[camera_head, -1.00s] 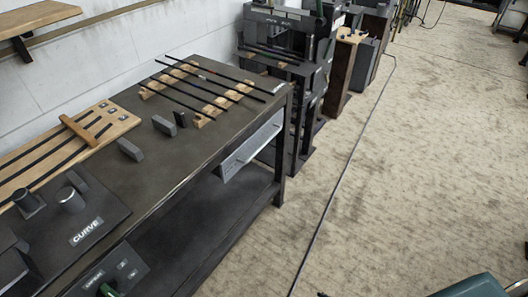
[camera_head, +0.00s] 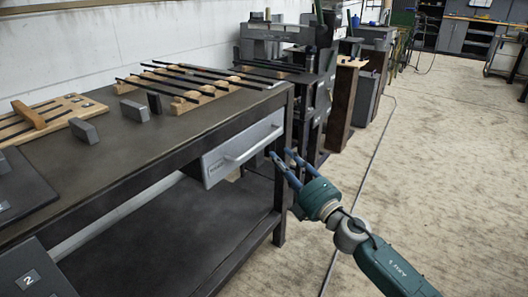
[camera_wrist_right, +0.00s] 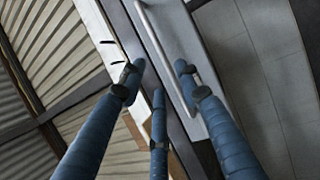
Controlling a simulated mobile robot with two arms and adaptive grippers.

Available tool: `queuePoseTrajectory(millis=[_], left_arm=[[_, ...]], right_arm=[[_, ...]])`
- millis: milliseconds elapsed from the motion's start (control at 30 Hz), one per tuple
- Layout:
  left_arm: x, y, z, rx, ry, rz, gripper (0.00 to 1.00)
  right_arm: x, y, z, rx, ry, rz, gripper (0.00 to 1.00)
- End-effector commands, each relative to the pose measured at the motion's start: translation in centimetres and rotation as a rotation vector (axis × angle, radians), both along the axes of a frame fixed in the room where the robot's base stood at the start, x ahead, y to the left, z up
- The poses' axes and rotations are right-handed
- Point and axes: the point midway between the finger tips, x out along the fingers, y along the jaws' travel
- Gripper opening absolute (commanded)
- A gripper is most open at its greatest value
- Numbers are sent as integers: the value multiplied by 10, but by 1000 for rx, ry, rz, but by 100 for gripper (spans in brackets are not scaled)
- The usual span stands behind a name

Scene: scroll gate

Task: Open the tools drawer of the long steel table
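The tools drawer (camera_head: 236,150) has a light grey front with a bar handle (camera_head: 254,144) and a small label. It sits under the right end of the long steel table (camera_head: 150,160) and looks shut. My right gripper (camera_head: 281,157) is beside the drawer's right end, with its blue fingers spread and nothing between them. In the right wrist view the open fingers (camera_wrist_right: 158,85) point at the drawer front, and the handle (camera_wrist_right: 152,50) runs between them; I cannot tell if they touch it. My left gripper is not in view.
Several dark rods (camera_head: 190,80) lie on wooden supports on the tabletop. The table's front right leg (camera_head: 281,200) stands close to my right gripper. A dark machine (camera_head: 280,45) stands beyond the table. The floor (camera_head: 430,150) to the right is clear.

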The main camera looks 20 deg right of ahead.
Motion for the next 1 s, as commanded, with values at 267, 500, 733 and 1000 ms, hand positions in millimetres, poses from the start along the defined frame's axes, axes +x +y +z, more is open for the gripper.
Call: queuePoseTrajectory(millis=[267,500,733,1000], left_arm=[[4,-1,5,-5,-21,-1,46],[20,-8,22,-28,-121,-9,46],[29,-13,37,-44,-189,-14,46],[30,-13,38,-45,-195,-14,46]], right_arm=[[44,11,11,1,-3,-1,33],[82,21,16,2,0,-2,33],[98,26,19,2,2,-2,33],[99,26,19,2,3,-1,33]])
